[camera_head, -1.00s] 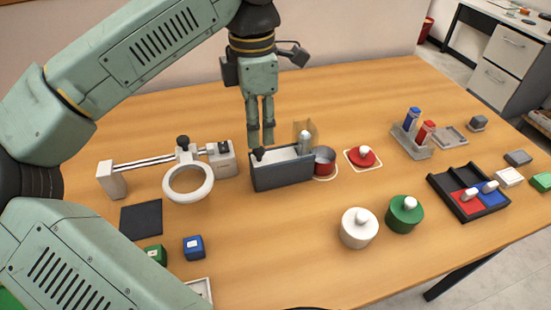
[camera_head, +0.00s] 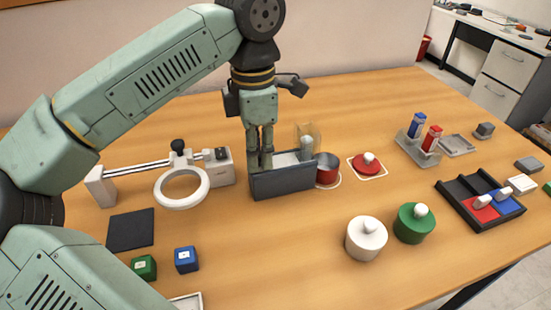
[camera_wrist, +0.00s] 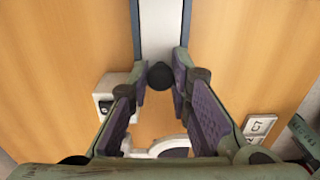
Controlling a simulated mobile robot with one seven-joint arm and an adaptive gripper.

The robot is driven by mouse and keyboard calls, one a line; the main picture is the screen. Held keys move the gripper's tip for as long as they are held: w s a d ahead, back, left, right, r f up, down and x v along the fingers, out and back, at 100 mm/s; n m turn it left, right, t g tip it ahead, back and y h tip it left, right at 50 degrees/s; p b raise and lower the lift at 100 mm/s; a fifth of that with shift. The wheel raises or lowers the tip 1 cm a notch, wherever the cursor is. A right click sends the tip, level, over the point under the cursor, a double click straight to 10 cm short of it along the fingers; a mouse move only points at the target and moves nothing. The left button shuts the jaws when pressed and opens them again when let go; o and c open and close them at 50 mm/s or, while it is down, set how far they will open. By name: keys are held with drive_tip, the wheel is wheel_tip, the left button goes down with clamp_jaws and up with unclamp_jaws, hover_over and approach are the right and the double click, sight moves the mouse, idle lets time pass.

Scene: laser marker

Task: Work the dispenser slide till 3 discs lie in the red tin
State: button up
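The dispenser (camera_head: 283,183) is a dark grey box with a pale top channel, standing mid-table. The black slide knob (camera_wrist: 160,75) is at its left end; in the head view my fingers hide it. My gripper (camera_head: 260,162) is lowered over that end. In the wrist view its two fingers (camera_wrist: 161,78) stand on either side of the knob, very close to it, with no clear clamping. The red tin (camera_head: 326,173) stands against the dispenser's right end. Its inside looks grey, and I cannot make out any discs. A pale upright piece (camera_head: 307,146) stands at the dispenser's right end.
An amber clear panel (camera_head: 315,133) rises behind the dispenser's right end. A ring magnifier on a rail (camera_head: 181,188) stands close on the left. A red knobbed lid (camera_head: 368,164) lies right of the tin. White (camera_head: 366,240) and green (camera_head: 413,225) knobbed pots stand in front.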

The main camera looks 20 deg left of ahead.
sight(279, 161)
drive_tip(key=shift+c, duration=1.3)
drive_tip(key=shift+w+d, duration=0.6)
drive_tip(key=shift+d, duration=0.3)
drive_tip(key=shift+w+d, duration=0.55)
drive_tip(key=shift+d, duration=0.3)
drive_tip(key=shift+s+a+b, duration=0.2)
drive_tip(key=shift+s+a, duration=0.4)
drive_tip(key=shift+a, duration=0.25)
drive_tip(key=shift+s+a+b, duration=0.15)
drive_tip(key=shift+s+a, duration=0.4)
drive_tip(key=shift+a, duration=0.45)
